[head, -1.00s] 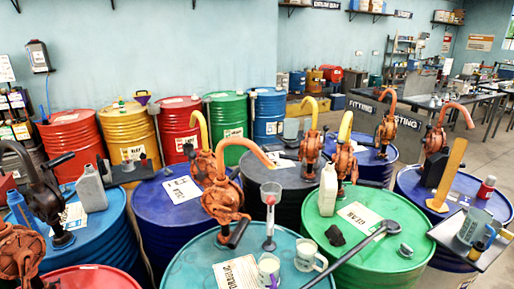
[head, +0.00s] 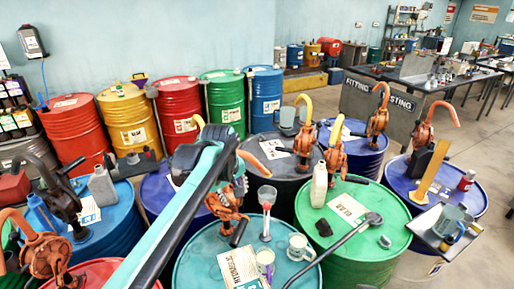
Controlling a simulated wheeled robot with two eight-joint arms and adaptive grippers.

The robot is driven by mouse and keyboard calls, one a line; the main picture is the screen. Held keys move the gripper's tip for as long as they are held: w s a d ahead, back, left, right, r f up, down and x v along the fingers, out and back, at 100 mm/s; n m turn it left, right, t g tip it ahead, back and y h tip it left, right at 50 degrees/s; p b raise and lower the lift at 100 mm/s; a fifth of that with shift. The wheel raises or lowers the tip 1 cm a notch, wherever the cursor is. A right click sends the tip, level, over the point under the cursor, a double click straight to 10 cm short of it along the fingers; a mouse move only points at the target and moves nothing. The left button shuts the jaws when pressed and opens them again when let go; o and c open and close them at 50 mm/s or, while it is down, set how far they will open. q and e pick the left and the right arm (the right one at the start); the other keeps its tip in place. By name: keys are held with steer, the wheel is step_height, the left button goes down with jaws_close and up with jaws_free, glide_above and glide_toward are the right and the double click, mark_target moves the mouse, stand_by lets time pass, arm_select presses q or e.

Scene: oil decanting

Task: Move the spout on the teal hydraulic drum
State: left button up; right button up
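The teal hydraulic drum (head: 192,262) stands at the front centre, with a "HYDRAULIC" label on its lid. A rusty orange hand pump (head: 229,207) rises from its lid. The pump's orange-yellow spout (head: 252,160) points right, and my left arm hides its near end. That arm reaches in from the bottom left across the drum. My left gripper (head: 239,184) is at the upper part of the pump, mostly hidden behind the arm. I cannot tell whether its fingers are open or shut. My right gripper is out of view.
On the teal lid are a funnel on a stem (head: 266,212) and two mugs (head: 301,248). Other drums with pumps crowd around.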

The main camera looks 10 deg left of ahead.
arm_select(q)
steer(key=w+d+r+n+g+p, duration=0.1)
steer(key=w+d+r+n+p, duration=0.15)
steer(key=w+r+p, duration=0.5)
steer(key=n+g+p, duration=0.2)
steer(key=n+p, duration=0.3)
glide_above(257, 164)
steer(key=shift+w+a+f+m, duration=0.15)
steer(key=shift+w+f+m, duration=0.1)
steer(key=shift+f, duration=0.35)
steer(key=f, duration=0.7)
steer(key=shift+w+f, duration=0.3)
steer(key=shift+w, duration=0.05)
jaws_close()
